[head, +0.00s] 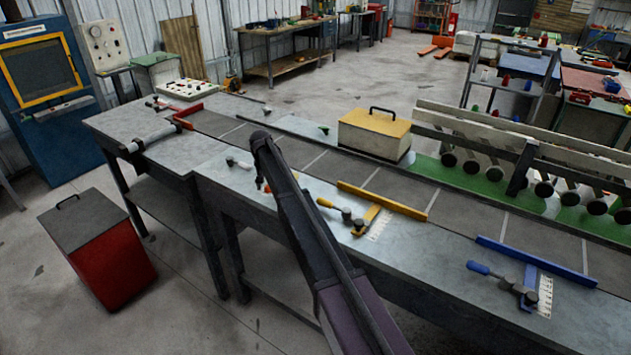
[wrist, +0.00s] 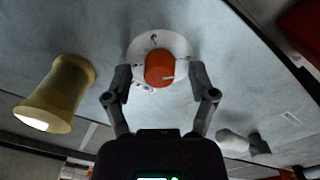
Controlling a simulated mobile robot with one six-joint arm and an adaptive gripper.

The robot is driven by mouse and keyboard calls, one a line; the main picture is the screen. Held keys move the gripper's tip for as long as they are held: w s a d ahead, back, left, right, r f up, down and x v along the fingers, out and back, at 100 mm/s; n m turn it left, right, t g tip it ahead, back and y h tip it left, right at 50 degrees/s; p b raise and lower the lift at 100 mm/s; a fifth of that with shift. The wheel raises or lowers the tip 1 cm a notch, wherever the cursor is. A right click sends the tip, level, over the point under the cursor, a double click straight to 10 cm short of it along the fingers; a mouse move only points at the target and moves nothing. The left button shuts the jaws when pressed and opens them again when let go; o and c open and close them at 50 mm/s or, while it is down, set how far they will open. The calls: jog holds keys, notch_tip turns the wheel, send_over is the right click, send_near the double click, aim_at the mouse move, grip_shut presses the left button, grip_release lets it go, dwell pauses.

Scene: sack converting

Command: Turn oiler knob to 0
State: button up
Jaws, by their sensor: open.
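An orange-red knob (wrist: 160,68) sits on a round white dial plate (wrist: 176,44) with dark marks, on a grey surface in the wrist view. A short white line on the knob points to the right of the picture. The dial figures are too small to read surely. My gripper (wrist: 161,77) is open, with one finger on each side of the knob and a small gap showing at both. In the head view my arm hides the dial and most of the gripper.
A yellow flared piece (wrist: 58,94) stands left of the knob in the wrist view, and a pale rounded part (wrist: 234,142) lies to the right. In the head view, a yellow-handled clamp (head: 372,220) and a yellow-topped box (head: 375,134) are on the bench right of my arm.

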jog(key=m, duration=0.9)
jog(key=shift+m, duration=0.4)
jog(key=m, duration=0.8)
jog(key=shift+r+m, duration=0.15)
jog(key=shift+m, duration=0.25)
notch_tip(320, 180, up, 14)
jog(key=p, duration=1.4)
jog(key=s+d+n, duration=0.9)
jog(key=s+d, duration=0.7)
jog(key=s, duration=0.1)
jog(key=shift+f, duration=0.25)
jog(key=shift+d, duration=0.1)
